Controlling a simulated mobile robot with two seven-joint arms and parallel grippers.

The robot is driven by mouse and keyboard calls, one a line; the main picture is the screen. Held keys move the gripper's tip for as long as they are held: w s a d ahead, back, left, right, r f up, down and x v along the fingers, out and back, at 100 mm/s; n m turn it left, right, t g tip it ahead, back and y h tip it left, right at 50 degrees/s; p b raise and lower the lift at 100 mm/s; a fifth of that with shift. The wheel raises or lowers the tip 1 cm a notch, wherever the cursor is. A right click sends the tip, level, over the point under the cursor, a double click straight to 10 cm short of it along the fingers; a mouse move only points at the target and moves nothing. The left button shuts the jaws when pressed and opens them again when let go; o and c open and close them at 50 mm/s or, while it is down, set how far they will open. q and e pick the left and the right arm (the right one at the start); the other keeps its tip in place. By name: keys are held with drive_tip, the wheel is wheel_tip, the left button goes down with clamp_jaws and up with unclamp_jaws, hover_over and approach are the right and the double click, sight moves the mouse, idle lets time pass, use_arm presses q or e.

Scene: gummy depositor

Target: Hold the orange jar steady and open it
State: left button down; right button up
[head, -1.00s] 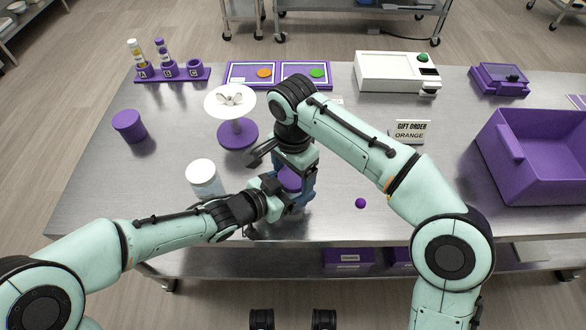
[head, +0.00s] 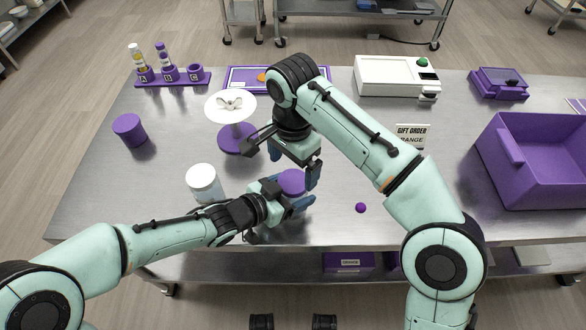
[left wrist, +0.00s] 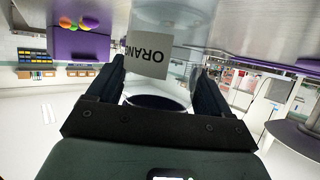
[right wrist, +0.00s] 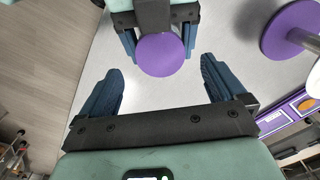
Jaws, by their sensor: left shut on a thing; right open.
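The orange jar is a clear jar (left wrist: 175,25) with a label reading "ORANG" in the left wrist view. A round purple lid (head: 292,182) tops it in the head view, and the lid also shows in the right wrist view (right wrist: 160,55). My left gripper (head: 303,203) is shut on the jar from the side, with its fingers on either side of it. My right gripper (head: 293,168) is open and empty above the lid; in the right wrist view its fingers (right wrist: 160,82) are apart from the lid. The jar's base is hidden in the head view.
A white-lidded jar (head: 203,180) stands left of the held jar. A purple stand with a white dish (head: 238,138) is behind it. A small purple ball (head: 360,208) lies to the right. A purple cylinder (head: 130,128) is at left, a large purple bin (head: 545,160) at right.

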use_arm(q)
unclamp_jaws()
